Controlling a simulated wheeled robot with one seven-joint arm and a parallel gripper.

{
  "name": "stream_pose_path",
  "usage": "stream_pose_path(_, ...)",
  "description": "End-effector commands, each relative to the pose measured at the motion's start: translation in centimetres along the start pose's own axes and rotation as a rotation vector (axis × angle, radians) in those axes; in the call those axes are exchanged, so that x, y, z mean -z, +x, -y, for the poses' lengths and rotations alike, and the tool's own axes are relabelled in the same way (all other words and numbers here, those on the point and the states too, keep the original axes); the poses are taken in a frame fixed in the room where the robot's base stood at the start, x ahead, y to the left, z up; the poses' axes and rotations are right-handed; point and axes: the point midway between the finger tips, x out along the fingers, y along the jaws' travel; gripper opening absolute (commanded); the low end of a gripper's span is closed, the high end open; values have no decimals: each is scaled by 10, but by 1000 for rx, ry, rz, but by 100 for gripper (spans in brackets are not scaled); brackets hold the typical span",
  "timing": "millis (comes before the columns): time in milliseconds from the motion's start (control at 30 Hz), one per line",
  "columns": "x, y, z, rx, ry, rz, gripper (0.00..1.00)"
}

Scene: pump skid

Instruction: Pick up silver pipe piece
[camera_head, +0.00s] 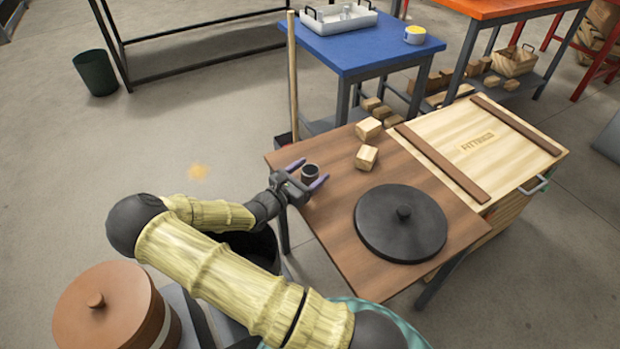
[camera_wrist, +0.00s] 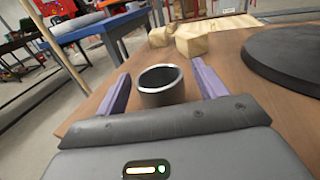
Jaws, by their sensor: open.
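The silver pipe piece (camera_head: 310,172) is a short, dark metallic ring standing upright on the brown table (camera_head: 330,225) near its left corner. In the wrist view the pipe piece (camera_wrist: 161,87) shows its bright rim and hollow inside. My gripper (camera_head: 306,172) is open, with its purple fingers on either side of the pipe piece. In the wrist view my gripper (camera_wrist: 160,88) shows a gap between each finger and the pipe piece. Its base is hidden in part by the gripper body.
A round black lid (camera_head: 400,225) lies on the table to the right. Wooden blocks (camera_head: 366,157) sit behind the pipe piece. A wooden crate (camera_head: 485,145) stands at the right. A wooden pole (camera_head: 292,80) rises behind the table. The table's front middle is clear.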

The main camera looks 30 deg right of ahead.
Motion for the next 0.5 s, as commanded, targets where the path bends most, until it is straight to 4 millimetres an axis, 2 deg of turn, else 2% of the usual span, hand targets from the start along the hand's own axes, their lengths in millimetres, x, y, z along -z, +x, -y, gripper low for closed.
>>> stream_pose_path(267, 0, 0, 0, 0, 0, 0, 70)
stream_pose_path(367, 0, 0, 0, 0, 0, 0, 55)
stream_pose_path(500, 0, 0, 0, 0, 0, 0, 27)
